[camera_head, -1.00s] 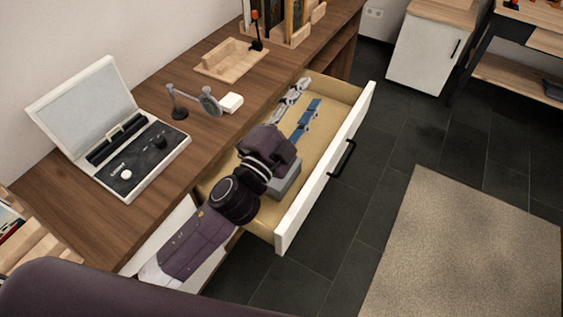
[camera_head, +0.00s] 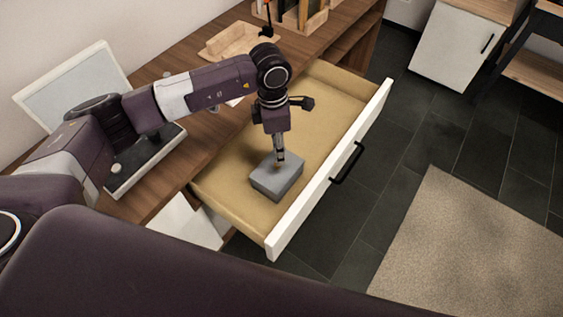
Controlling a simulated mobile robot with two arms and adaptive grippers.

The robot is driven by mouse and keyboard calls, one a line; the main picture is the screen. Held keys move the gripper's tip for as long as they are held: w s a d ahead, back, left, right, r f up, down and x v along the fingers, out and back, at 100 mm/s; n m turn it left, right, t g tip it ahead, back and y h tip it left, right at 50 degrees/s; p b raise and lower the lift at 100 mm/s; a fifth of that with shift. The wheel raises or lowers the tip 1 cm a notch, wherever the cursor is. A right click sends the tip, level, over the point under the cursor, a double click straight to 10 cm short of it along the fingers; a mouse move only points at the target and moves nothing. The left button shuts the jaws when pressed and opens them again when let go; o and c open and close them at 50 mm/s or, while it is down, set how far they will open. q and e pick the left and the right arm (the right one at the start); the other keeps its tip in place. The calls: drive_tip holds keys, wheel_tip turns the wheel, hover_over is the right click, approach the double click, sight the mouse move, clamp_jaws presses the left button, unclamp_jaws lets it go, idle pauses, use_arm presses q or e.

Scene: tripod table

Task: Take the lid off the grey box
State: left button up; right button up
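The grey box (camera_head: 275,182) sits in the open drawer (camera_head: 236,202), near its front left part. Its top looks closed, but I cannot make out a seam between lid and body. My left gripper (camera_head: 279,159) points straight down, with its fingertips at the top of the box. A small tan spot shows by the fingertips and may be a knob on the lid. I cannot tell whether the fingers touch it or how far apart they are. My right gripper is not in view.
The drawer's white front (camera_head: 330,172) with a black handle (camera_head: 346,162) stands right of the box. The rest of the drawer looks empty. The wooden desk (camera_head: 150,205) holds a laptop-like device (camera_head: 75,85) and a wooden tray (camera_head: 232,42). My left arm crosses above the desk.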

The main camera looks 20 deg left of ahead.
sight(273, 178)
use_arm(q)
drive_tip(key=shift+y, duration=0.4)
drive_tip(key=f, duration=0.2)
drive_tip(key=f+p, duration=0.1)
drive_tip(key=f, duration=0.3)
drive_tip(key=shift+w+a+f+p, duration=0.25)
drive_tip(key=shift+a+f+p, duration=0.05)
drive_tip(key=shift+f+p, duration=0.1)
drive_tip(key=shift+f, duration=0.35)
drive_tip(key=shift+c, duration=0.5)
clamp_jaws()
